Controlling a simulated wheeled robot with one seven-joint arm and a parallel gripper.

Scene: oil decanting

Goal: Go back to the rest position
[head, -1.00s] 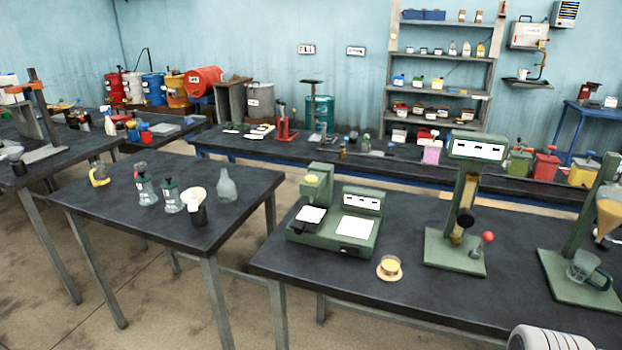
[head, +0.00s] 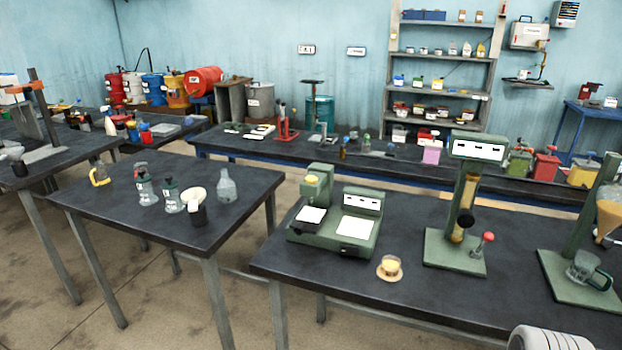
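My gripper is not in view. Only a white rounded part, likely of my own arm, shows at the bottom right edge. On the near right table (head: 400,285), a green device (head: 335,235) with white panels stands at the left. A small dish with yellow content (head: 389,268) sits in front of it. A green stand with a display (head: 476,150) holds an amber tube and has a red-knobbed lever (head: 488,238). A glass mug (head: 588,268) sits on another green stand base (head: 570,290), under an amber funnel (head: 610,218).
A second table (head: 120,205) at the left bears bottles (head: 145,185), a clear flask (head: 227,187) and a dark cup with a white funnel (head: 195,203). A gap of bare floor lies between the tables. A long bench (head: 290,148) and shelves (head: 440,92) stand behind.

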